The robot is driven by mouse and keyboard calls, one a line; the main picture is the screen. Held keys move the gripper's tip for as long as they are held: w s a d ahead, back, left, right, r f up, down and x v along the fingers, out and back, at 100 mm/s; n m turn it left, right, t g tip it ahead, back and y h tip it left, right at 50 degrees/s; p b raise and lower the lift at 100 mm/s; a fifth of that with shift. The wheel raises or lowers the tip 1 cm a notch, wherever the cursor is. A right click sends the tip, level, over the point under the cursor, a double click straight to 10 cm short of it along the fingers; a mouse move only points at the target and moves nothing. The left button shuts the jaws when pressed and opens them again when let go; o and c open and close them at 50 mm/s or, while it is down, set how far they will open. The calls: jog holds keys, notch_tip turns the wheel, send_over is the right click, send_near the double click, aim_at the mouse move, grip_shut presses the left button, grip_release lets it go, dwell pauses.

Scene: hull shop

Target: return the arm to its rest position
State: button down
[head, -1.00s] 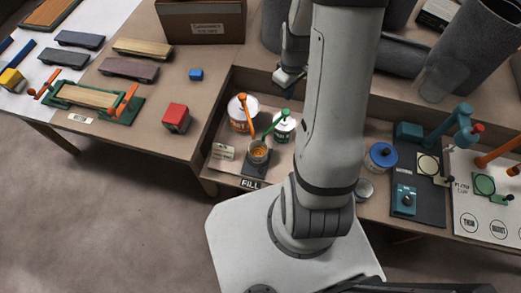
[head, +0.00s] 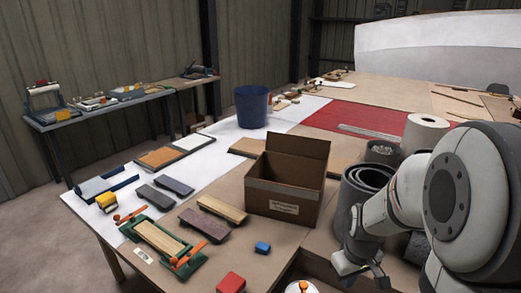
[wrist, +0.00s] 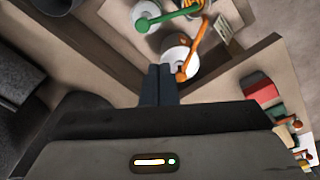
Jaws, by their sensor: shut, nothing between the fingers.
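My arm is folded at the right of the head view, and my gripper (head: 360,268) hangs down from it above the table edge, beside the dark grey cylinders. In the wrist view my gripper (wrist: 159,70) shows its two dark fingers pressed together, with nothing between them. Below the fingertips in the wrist view is a white can (wrist: 178,52) with an orange-handled tool (wrist: 196,45) over it. A second white can (wrist: 146,14) with a green-handled tool (wrist: 165,18) is beside it. The fingers appear apart from both cans.
An open cardboard box (head: 283,205) stands left of my gripper. A blue block (head: 262,247), a red block (head: 231,283) and a green clamp frame (head: 163,240) lie on the table. Dark grey cylinders (head: 355,200) and a white roll (head: 424,132) are close to my arm. A blue bin (head: 252,107) stands farther back.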

jog(key=s+a+r+m+t, duration=0.2)
jog(key=s+a+r+m, duration=0.1)
jog(key=s+a+r, duration=0.4)
jog(key=s+r, duration=0.3)
jog(key=r, duration=0.2)
jog(key=shift+s+r, duration=0.35)
jog(key=shift+s, duration=0.05)
